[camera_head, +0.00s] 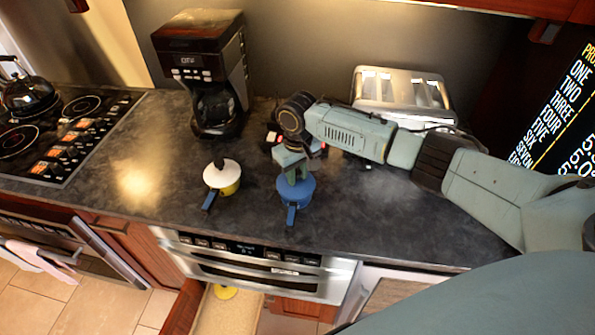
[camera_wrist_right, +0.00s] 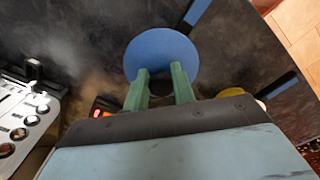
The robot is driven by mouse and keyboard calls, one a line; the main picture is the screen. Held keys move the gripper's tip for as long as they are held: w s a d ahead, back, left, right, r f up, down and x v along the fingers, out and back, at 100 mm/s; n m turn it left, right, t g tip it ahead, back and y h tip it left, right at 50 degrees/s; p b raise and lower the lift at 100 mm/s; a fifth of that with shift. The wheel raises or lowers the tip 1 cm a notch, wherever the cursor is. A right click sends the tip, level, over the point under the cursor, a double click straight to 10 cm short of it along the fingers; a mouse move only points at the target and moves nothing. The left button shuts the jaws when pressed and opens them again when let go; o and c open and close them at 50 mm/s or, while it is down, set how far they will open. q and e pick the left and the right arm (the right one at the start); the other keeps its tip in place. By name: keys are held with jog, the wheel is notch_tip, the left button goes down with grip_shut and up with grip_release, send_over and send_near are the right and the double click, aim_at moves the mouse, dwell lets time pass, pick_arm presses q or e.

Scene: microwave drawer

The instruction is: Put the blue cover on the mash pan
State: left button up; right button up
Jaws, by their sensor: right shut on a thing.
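My right gripper (camera_head: 293,178) points down over the counter, shut on the blue cover (camera_wrist_right: 162,55). To the left stands a yellow pan (camera_head: 231,187) with a white cover (camera_head: 221,173) and a blue handle. My left gripper is not in view.
A coffee maker (camera_head: 205,75) and a toaster (camera_head: 404,92) stand at the back of the dark counter (camera_head: 370,210). A stove with a kettle (camera_head: 28,95) is at the left. Below the counter front, an open drawer (camera_head: 235,312) holds a small yellow thing (camera_head: 225,292).

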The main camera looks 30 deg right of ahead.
jog(key=shift+f+p, duration=0.3)
dwell(0.9)
jog(key=shift+p, duration=0.35)
dwell(0.4)
jog(key=o, duration=1.5)
jog(key=shift+r, duration=0.1)
jog(key=shift+r+p, duration=1.1)
jog(key=shift+r, duration=2.3)
